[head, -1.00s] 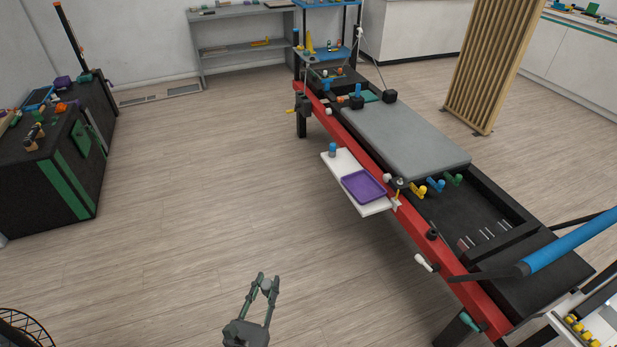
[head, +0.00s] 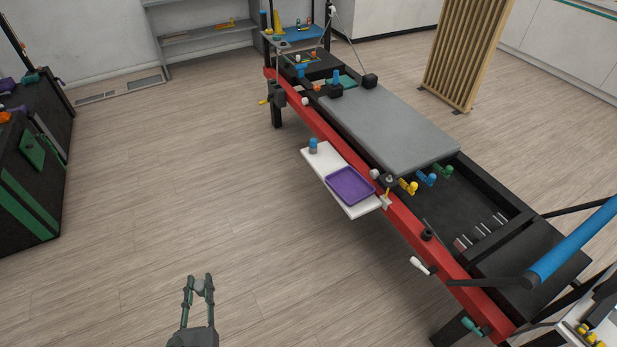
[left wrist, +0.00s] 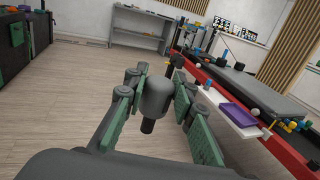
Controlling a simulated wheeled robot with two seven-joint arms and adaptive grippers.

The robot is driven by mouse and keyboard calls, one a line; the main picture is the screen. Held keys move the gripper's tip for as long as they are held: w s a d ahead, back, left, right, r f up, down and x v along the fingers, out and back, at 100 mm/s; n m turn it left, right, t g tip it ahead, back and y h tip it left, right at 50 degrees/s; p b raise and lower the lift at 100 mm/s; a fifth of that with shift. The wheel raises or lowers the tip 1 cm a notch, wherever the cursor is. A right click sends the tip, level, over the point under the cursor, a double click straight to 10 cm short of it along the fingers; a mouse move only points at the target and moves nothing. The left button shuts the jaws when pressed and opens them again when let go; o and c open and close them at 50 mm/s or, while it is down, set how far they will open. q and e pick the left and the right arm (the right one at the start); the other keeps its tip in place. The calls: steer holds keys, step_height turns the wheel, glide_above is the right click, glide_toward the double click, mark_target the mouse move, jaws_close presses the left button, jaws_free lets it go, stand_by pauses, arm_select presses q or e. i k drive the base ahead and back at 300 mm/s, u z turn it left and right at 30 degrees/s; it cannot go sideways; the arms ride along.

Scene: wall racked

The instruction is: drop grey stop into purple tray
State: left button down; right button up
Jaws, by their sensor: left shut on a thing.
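My left gripper (head: 198,284) is shut on the grey stop (head: 199,286) and holds it up over open floor. In the left wrist view the grey stop (left wrist: 154,97) is a rounded grey knob with a dark stem pointing down, between the green-padded fingers (left wrist: 156,100). The purple tray (head: 350,184) lies on a white shelf (head: 317,165) fixed to the side of the red-railed bench. It is to the right of and farther off than my left gripper, clear of it. The purple tray also shows at the right in the left wrist view (left wrist: 238,115). My right gripper is not in view.
A blue-topped cylinder (head: 313,146) stands on the shelf beside the tray. The red rail (head: 400,215) carries knobs and a white handle (head: 420,265). A black cabinet (head: 35,180) stands at left. The floor between is free.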

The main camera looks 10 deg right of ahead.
mark_target(346, 186)
steer(key=z, duration=0.2)
steer(key=i, duration=0.6)
steer(key=z, duration=1)
steer(key=i, duration=0.4)
steer(key=z, duration=0.45)
